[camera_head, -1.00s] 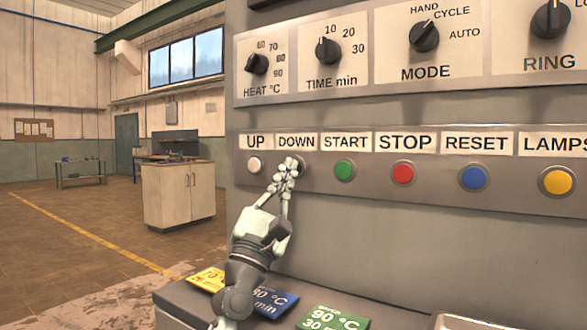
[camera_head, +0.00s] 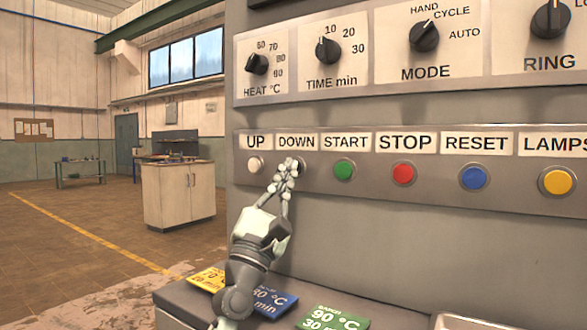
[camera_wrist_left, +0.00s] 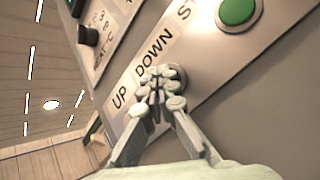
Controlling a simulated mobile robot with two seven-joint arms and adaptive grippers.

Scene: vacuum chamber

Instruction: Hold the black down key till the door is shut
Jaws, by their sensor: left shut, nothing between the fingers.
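The DOWN key (camera_head: 301,165) sits below the DOWN label on the grey panel (camera_head: 480,240), mostly hidden behind my left gripper's fingertips. My left gripper (camera_head: 290,167) is shut and empty, with its fingertips at that key. In the left wrist view the shut fingertips (camera_wrist_left: 161,80) also cover most of the key, just under the DOWN label (camera_wrist_left: 154,54). I cannot tell how far the key is pressed in. The door is not in view. My right gripper is not in view.
The white UP key (camera_head: 255,164) is close on the left and the green START key (camera_head: 344,170) on the right. Red STOP (camera_head: 403,173), blue RESET (camera_head: 473,178) and yellow LAMPS (camera_head: 557,182) keys follow. Coloured cards lie on a ledge (camera_head: 390,318) below.

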